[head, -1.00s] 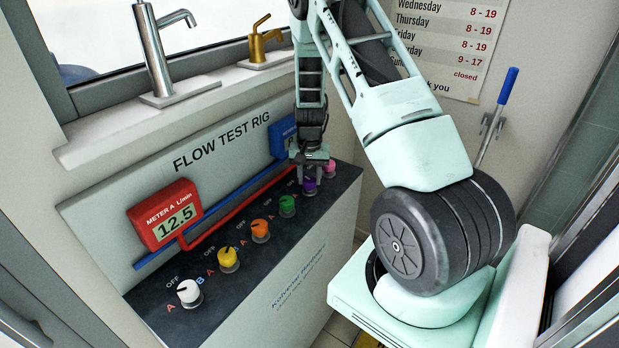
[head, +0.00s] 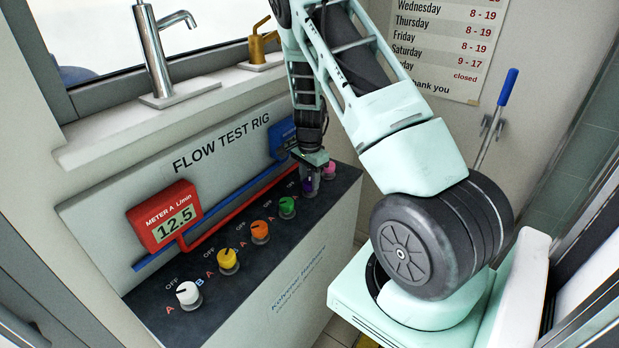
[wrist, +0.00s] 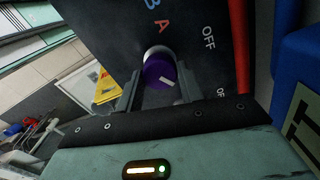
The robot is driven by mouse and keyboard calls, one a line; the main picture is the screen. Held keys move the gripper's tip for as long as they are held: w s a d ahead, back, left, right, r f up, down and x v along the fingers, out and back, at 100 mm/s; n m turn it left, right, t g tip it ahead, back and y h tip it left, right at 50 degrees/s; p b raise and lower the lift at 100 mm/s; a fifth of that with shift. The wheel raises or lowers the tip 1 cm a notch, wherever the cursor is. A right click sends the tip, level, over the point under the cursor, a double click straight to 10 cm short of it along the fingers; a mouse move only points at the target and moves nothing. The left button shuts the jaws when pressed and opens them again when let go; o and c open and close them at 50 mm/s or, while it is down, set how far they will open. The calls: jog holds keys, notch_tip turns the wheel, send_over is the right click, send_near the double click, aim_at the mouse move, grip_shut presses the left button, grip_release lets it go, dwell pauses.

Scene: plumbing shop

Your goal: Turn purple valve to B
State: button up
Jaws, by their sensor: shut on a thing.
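The purple valve (wrist: 158,72) is a round knob with a white pointer mark, on the dark panel in the wrist view. A red A and a blue B lie above it in that view, with OFF to its upper right. The pointer slants up and to the right there; which label it matches is unclear. My gripper (wrist: 157,84) is shut on the knob, one finger on each side. In the head view, my gripper (head: 312,182) is at the purple valve (head: 307,187), which it partly hides.
A pink knob (head: 328,170) sits close right of my gripper. Green (head: 287,207), orange (head: 260,231), yellow (head: 228,260) and white (head: 188,294) knobs run to the left along the panel. The blue meter (head: 282,138) stands close behind my gripper.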

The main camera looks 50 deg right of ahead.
aim_at(310, 181)
jog(key=shift+m, duration=0.3)
jog(key=o, duration=1)
notch_tip(310, 181, up, 18)
jog(key=b, duration=0.2)
jog(key=shift+f+b, duration=0.25)
jog(key=shift+b, duration=0.05)
